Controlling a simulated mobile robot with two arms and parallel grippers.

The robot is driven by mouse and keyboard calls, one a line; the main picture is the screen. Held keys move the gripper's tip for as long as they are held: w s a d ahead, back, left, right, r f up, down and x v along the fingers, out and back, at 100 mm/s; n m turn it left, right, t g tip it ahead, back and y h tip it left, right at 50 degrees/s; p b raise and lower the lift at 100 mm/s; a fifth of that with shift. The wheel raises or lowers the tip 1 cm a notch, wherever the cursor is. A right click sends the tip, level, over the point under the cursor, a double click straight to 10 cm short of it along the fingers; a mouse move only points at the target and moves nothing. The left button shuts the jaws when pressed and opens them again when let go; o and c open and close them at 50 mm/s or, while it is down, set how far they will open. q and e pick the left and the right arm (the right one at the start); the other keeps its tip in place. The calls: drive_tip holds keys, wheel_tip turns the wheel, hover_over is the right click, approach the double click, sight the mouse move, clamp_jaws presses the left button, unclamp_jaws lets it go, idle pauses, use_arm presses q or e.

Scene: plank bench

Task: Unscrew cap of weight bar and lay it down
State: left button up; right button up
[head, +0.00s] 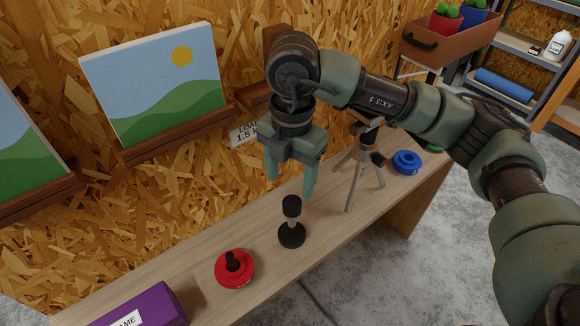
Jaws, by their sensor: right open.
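The weight bar (291,227) stands upright on the plank bench (185,275), with a round dark base and a short paler shaft. Its black cap (291,205) sits on top. My right gripper (290,186) points down above the cap, its two green fingers open and apart, with nothing between them. The fingertips look a little above or behind the cap; the exact gap is hard to tell. My left gripper is out of view.
A red disc (235,280) with a black knob lies left of the bar, beside a purple box (150,308). A small tripod (365,165) and a blue disc (406,162) stand to the right. Bare bench lies around the bar.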

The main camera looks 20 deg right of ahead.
sight(292, 202)
drive_tip(key=shift+w+d, duration=0.15)
drive_tip(key=shift+d, duration=0.15)
wheel_tip(292, 202, down, 8)
drive_tip(key=shift+r+p, duration=0.2)
drive_tip(key=shift+p, duration=0.85)
drive_tip(key=shift+c, duration=0.3)
clamp_jaws()
drive_tip(key=shift+a+f+n+b, duration=0.1)
drive_tip(key=shift+n+b, duration=0.5)
drive_tip(key=shift+b, duration=0.15)
drive_tip(key=shift+n+b, duration=0.5)
drive_tip(key=shift+n, duration=0.3)
